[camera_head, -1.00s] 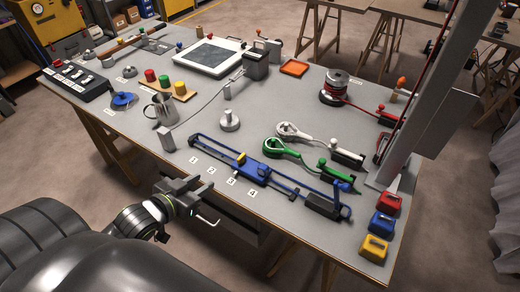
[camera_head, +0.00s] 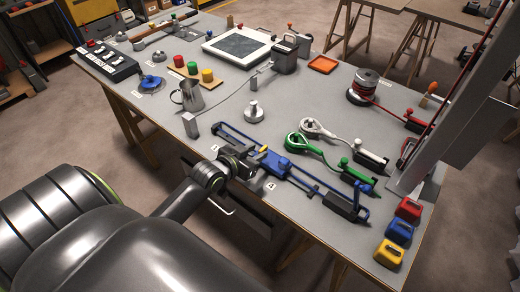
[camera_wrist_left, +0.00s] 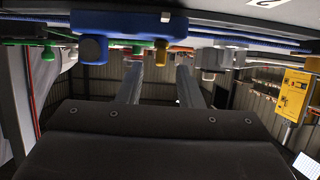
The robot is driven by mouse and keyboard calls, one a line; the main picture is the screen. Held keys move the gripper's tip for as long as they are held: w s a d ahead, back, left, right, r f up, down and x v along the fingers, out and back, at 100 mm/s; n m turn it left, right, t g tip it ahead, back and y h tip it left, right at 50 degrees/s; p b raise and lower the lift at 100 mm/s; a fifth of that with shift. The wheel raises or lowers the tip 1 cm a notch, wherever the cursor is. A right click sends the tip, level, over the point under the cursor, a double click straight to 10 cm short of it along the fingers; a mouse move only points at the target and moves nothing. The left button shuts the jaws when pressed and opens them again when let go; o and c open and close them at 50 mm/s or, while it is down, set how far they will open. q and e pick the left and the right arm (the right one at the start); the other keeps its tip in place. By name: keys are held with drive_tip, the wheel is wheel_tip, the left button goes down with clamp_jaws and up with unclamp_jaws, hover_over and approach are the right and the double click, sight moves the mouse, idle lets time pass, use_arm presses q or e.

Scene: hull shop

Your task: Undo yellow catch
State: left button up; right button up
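The yellow catch (camera_head: 264,150) is a small tab at the left end of the blue block (camera_head: 275,164) on a long blue rail. My left gripper (camera_head: 255,162) is beside that end of the block, on the near side of the rail. In the left wrist view the two fingers (camera_wrist_left: 159,72) stand apart with a clear gap. The yellow catch (camera_wrist_left: 160,52) shows beyond the fingertips, in line with the gap, below the blue block (camera_wrist_left: 122,22). Touch between fingers and catch cannot be told. My right gripper is not in view.
A grey knob (camera_head: 253,112) and a metal jug (camera_head: 188,96) stand farther back left. Red, blue (camera_head: 400,231) and yellow blocks sit at the right front. A drawer handle (camera_head: 217,206) is under the table edge.

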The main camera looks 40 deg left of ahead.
use_arm(q)
drive_tip(key=shift+x, duration=1.45)
clamp_jaws()
